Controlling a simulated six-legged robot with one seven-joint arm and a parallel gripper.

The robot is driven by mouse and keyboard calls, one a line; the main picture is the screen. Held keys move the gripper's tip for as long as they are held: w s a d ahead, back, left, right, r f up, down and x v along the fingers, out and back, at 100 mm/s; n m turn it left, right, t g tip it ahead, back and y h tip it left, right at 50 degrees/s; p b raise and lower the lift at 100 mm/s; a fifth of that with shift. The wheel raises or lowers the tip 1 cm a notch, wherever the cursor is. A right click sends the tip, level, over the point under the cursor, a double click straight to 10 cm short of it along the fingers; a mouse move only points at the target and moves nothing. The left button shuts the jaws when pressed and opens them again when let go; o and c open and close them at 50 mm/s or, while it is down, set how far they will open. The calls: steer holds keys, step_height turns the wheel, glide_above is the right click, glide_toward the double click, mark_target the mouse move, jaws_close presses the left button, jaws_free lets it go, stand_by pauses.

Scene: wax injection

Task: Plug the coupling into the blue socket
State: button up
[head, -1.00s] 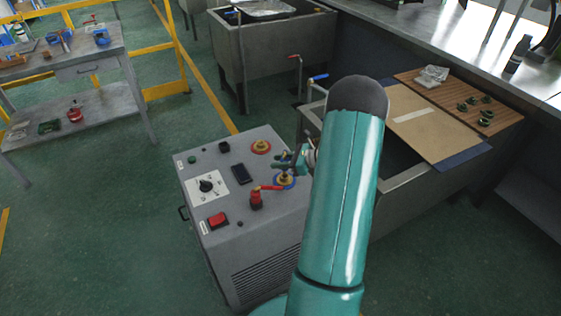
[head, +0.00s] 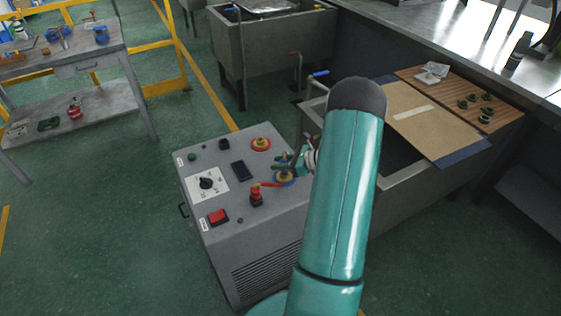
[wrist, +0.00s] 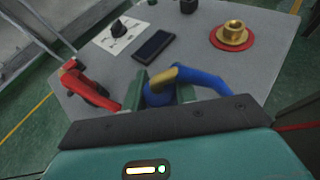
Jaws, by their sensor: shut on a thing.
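My gripper (wrist: 161,88) is shut on the coupling (wrist: 205,80), a blue bent piece with a brass-coloured part between the green fingers. In the head view my gripper (head: 284,163) is small and low over the right side of the grey machine top. The blue socket (head: 283,180), a blue ring on that top, lies right at or just below the fingers. In the wrist view the socket is hidden behind the coupling and fingers. I cannot tell whether the coupling touches the socket or sits in it.
A red-ringed brass socket (head: 261,144) stands farther back, and a red-handled valve (head: 257,196) is close to the blue ring. The grey machine (head: 262,235) also bears a dial (head: 207,184), a dark display (head: 241,171) and a red switch (head: 218,217). A sink with a board (head: 425,125) is at right.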

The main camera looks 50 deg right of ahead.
steer(key=shift+f, duration=0.75)
steer(key=o, duration=1.1)
steer(key=shift+s+d, duration=0.1)
steer(key=v, duration=1.3)
steer(key=shift+s+r, duration=0.15)
steer(key=shift+s, duration=0.1)
